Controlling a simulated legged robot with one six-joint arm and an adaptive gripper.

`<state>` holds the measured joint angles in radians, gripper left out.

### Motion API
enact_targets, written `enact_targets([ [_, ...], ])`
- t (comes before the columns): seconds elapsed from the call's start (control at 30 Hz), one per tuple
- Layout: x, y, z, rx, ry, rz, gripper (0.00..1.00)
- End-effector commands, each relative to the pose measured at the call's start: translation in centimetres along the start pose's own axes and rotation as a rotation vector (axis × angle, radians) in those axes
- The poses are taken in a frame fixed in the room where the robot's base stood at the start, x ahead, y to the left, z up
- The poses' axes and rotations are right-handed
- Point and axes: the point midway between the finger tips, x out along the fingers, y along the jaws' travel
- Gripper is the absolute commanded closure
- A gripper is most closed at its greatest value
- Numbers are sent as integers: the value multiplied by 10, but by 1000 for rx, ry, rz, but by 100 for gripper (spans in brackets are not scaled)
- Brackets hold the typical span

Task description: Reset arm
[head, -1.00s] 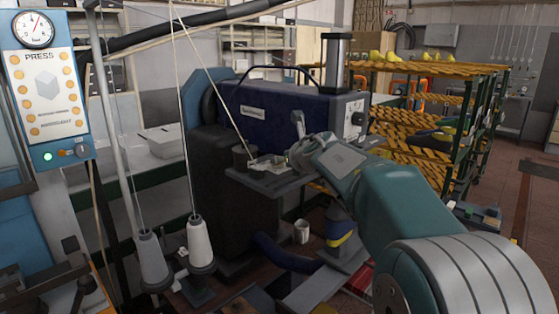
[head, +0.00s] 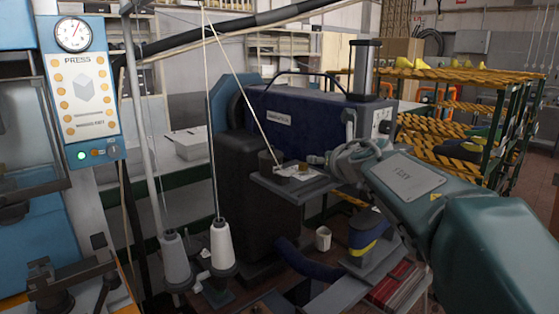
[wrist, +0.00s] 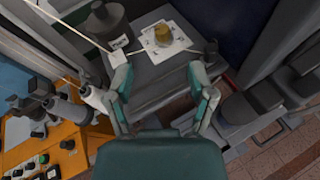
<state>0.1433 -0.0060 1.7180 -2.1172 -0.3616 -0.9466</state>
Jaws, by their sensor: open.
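My gripper (wrist: 160,98) is open in the wrist view. Its two fingers stand apart with nothing between them, above a grey machine shelf (wrist: 165,85). In the head view my arm reaches in from the right, and its end is beside the same shelf (head: 290,187) on the dark blue machine (head: 310,125). The fingers are hard to make out there. On the shelf lies a white sheet (wrist: 175,50) with a small yellowish piece (wrist: 162,35) on it, beyond the fingertips.
A dark cylinder (wrist: 105,22) stands on the shelf at left. White thread cones (head: 221,245) and taut threads are left of the machine. A press control panel (head: 85,95) is at far left. A rack with yellow shoe lasts (head: 455,75) stands behind my arm.

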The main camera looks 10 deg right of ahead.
Motion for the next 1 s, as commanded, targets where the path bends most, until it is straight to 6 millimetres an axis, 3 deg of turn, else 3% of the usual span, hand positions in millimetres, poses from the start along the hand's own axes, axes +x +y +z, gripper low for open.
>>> enact_targets([
  [0.23, -38, -1, 14, 427, -169, -68, 29],
  [0.47, -75, -13, 6, 839, -291, -146, 29],
  [0.77, -121, -31, -36, 1383, -400, -276, 29],
  [1.0, -157, -36, -93, 1810, -445, -415, 29],
])
